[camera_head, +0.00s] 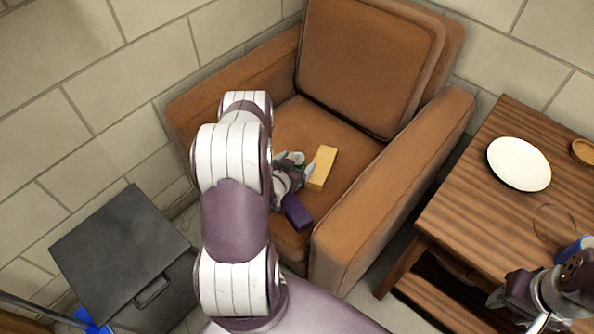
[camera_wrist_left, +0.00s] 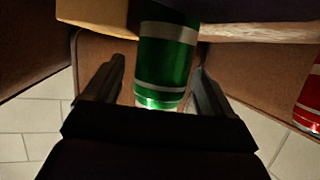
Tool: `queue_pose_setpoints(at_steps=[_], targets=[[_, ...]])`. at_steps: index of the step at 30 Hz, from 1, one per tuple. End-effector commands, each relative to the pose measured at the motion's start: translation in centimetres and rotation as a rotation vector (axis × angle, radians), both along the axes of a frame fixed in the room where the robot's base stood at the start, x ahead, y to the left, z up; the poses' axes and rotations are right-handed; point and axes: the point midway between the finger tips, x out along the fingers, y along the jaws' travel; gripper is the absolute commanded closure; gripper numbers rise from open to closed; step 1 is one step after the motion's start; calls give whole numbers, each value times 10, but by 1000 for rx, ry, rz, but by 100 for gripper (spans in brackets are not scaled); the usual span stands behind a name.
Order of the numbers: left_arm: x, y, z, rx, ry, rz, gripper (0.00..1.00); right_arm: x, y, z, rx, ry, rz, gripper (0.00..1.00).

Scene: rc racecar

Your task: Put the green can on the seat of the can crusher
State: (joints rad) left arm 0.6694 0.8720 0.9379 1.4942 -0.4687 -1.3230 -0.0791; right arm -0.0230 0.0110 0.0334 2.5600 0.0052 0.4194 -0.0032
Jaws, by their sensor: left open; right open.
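The green can (camera_wrist_left: 168,55), with pale bands, stands out in the left wrist view between the two open fingers of my left gripper (camera_wrist_left: 158,90). A gap shows on each side of it, so the fingers are not closed on it. My right gripper (camera_head: 525,300) is open at the lower right, by the wooden table. I cannot clearly identify the can crusher.
A red can (camera_wrist_left: 311,95) is at the left wrist view's right edge. The table (camera_head: 475,205) holds a white plate (camera_head: 519,164) and a blue item (camera_head: 572,250).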

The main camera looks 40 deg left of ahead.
Motion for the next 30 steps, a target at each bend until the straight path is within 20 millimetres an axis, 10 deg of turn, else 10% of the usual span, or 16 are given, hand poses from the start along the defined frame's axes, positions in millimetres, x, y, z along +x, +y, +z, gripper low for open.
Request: queue_pose_setpoints(at_steps=[6, 12, 22, 30], targets=[[2, 1, 0, 0, 0, 1, 16, 0, 0, 0, 0, 0, 0, 57], [2, 1, 0, 0, 1, 1, 70, 0, 0, 0, 0, 0, 0, 57], [2, 1, 4, 0, 0, 1, 75, 0, 0, 2, 0, 0, 0, 57], [2, 1, 68, 2, -2, 1, 75, 0, 0, 28, 0, -1, 0, 57]])
